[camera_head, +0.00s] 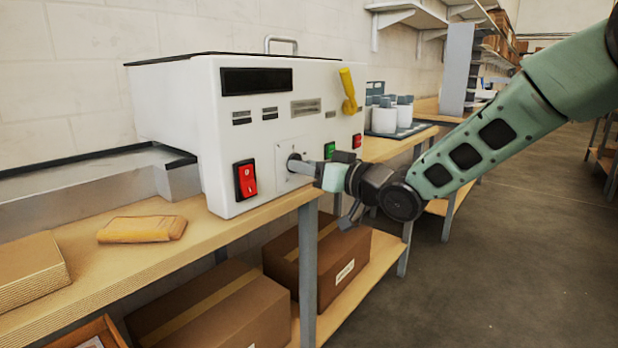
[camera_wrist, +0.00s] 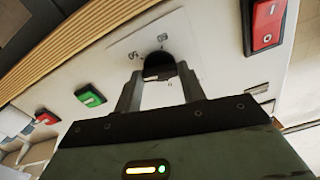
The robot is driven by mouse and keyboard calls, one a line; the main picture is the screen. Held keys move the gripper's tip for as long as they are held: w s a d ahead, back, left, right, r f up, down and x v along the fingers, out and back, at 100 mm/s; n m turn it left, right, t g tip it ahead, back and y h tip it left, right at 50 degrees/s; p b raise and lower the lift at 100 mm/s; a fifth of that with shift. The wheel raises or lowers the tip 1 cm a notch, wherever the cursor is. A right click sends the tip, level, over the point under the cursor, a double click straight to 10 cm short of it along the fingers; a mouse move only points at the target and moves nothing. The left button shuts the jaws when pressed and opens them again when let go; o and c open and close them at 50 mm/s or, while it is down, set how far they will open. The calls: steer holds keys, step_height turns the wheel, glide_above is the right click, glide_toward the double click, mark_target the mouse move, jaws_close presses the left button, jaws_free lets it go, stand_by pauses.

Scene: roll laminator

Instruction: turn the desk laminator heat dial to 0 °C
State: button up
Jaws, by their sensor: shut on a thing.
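The white desk laminator (camera_head: 300,85) stands on the wooden bench. Its heat dial, a dark round knob, shows in the wrist view (camera_wrist: 159,66) on a pale plate with small printed marks around it. In the head view the dial (camera_head: 294,160) is partly hidden by my gripper. My gripper (camera_head: 310,167) reaches the laminator's front face from the right. In the wrist view my gripper's two fingers (camera_wrist: 158,85) are on either side of the dial, shut on it. I cannot read which temperature the dial points to.
A red rocker switch (camera_head: 245,180) is left of the dial. A green button (camera_head: 330,150), a small red button (camera_head: 357,141) and a yellow lever (camera_head: 348,90) are to its right. A tan packet (camera_head: 142,229) lies on the bench (camera_head: 215,235). Cardboard boxes (camera_head: 220,308) fill the lower shelf.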

steer(key=shift+f+n+b, duration=0.1)
steer(key=shift+n+b, duration=8.35)
steer(key=shift+n, duration=1.85)
steer(key=o, duration=1)
steer(key=shift+d, duration=0.1)
steer(key=p+v, duration=0.2)
steer(key=v, duration=1.5)
steer(key=shift+s+d+p, duration=0.1)
steer(key=shift+s+p, duration=0.05)
steer(key=shift+p, duration=0.25)
